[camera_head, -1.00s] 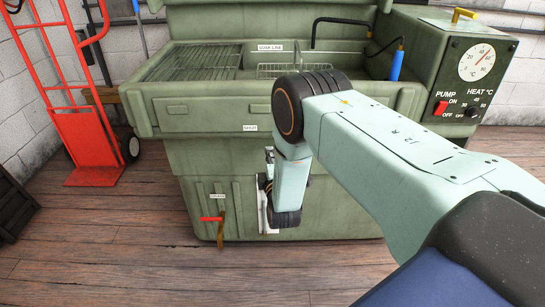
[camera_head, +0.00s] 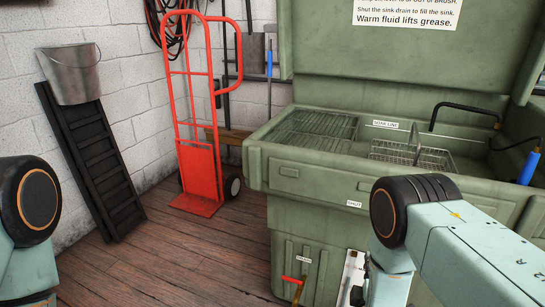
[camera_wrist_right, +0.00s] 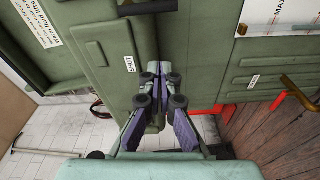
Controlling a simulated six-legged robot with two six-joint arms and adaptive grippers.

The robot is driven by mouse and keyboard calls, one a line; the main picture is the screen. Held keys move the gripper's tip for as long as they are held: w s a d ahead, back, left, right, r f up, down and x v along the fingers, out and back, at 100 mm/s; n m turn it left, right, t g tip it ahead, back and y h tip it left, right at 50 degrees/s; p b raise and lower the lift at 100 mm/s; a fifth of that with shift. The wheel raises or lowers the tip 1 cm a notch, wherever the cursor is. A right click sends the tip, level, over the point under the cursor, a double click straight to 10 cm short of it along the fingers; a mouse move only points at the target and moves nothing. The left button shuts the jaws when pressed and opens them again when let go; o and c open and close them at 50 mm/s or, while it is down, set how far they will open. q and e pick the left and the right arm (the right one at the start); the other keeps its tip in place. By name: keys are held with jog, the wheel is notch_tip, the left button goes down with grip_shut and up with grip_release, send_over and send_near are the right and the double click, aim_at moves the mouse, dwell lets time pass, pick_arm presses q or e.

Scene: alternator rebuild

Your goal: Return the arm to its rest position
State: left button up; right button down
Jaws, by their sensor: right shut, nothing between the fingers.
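My right arm (camera_head: 470,250) comes in from the lower right in the head view. Its dark round elbow joint stands in front of the green parts washer (camera_head: 310,176), and its lower link hangs down. In the right wrist view, my right gripper (camera_wrist_right: 158,76) is shut and empty, its purple-sided fingers together in front of the washer's green surface. I cannot tell whether the fingertips touch it. Part of my left arm (camera_head: 30,235) shows at the left edge of the head view; its gripper is out of view.
A red hand truck (camera_head: 200,165) stands left of the washer. A metal bucket (camera_head: 70,75) sits above a black slatted piece (camera_head: 92,160) leaning on the wall. A red-handled drain lever (camera_head: 294,281) is low on the washer front. The wooden floor (camera_head: 170,260) is clear at lower left.

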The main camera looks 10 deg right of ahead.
jog(key=s+a+f+m+g+y, duration=0.3)
jog(key=s+f+m+g, duration=0.2)
jog(key=s+f, duration=0.25)
jog(key=s+a+f+m+g+y, duration=0.2)
jog(key=s+a+f+m+g, duration=0.15)
jog(key=s+f+g, duration=0.35)
jog(key=s+a+r+m+g+y, duration=0.1)
jog(key=s+a+r+m+g, duration=0.1)
jog(key=s, duration=0.8)
jog(key=s+a+r+m+g+y+p, duration=0.1)
jog(key=s+a+r+m+g, duration=0.1)
jog(key=s, duration=0.8)
jog(key=shift+s+r+g+y, duration=0.3)
jog(key=shift+s+r, duration=0.05)
jog(key=shift+r, duration=0.55)
